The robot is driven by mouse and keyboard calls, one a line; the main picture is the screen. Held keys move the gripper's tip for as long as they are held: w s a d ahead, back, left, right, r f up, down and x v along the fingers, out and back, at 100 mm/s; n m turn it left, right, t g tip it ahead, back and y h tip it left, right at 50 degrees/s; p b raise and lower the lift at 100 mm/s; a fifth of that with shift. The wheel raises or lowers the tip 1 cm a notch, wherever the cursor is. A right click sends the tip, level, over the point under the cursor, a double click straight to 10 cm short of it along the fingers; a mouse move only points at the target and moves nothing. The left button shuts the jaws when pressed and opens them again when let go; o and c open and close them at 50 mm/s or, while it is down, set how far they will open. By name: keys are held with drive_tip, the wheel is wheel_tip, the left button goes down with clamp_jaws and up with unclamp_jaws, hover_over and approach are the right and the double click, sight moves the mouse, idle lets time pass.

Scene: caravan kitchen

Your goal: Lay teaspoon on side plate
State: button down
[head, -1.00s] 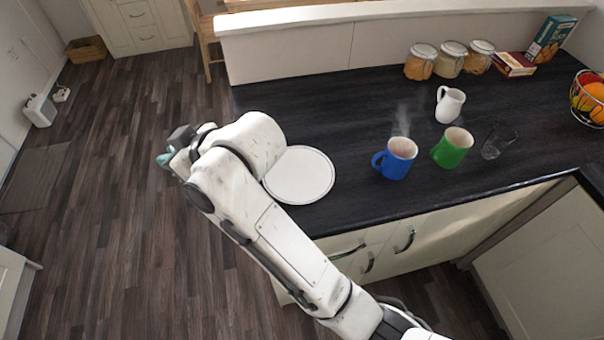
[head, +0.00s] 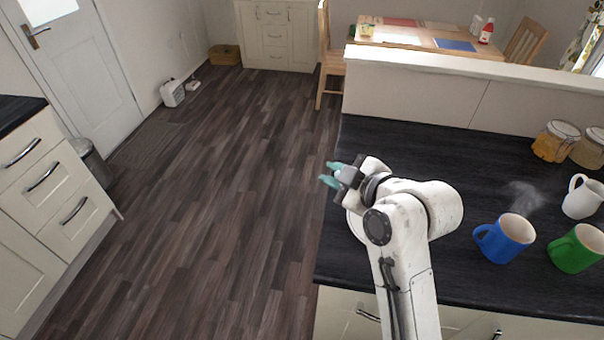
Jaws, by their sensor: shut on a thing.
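My gripper (head: 331,174), with teal fingertips, is at the left end of the dark worktop, by its edge beside the open floor. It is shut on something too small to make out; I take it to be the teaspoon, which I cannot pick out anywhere. The white side plate (head: 354,228) is mostly hidden behind my arm. Only a sliver of its left rim shows, below the gripper in the picture. I cannot tell the gripper's height above the worktop.
Jars (head: 556,141) stand by the raised back ledge (head: 430,92). Wooden floor (head: 220,200) lies open to the left.

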drive_tip(key=shift+s+d+f+n+t+b, duration=0.1)
drive_tip(key=shift+d+f+n+t+b, duration=0.5)
drive_tip(key=shift+d+f+b, duration=0.95)
drive_tip(key=shift+s+d+f+n+t+b, duration=0.2)
drive_tip(key=shift+d+f+n+b, duration=0.75)
drive_tip(key=shift+d+f, duration=1)
drive_tip(key=shift+s+d+f+n+t+b, duration=0.1)
drive_tip(key=shift+d+f+n+t+b, duration=0.45)
drive_tip(key=shift+d+f+b, duration=1.05)
drive_tip(key=shift+f, duration=0.2)
drive_tip(key=c, duration=1)
unclamp_jaws()
drive_tip(key=shift+o, duration=0.2)
drive_tip(key=shift+d, duration=0.1)
drive_tip(key=b+v, duration=0.1)
drive_tip(key=v, duration=0.9)
drive_tip(key=shift+s+d+r, duration=0.15)
drive_tip(key=shift+s, duration=0.2)
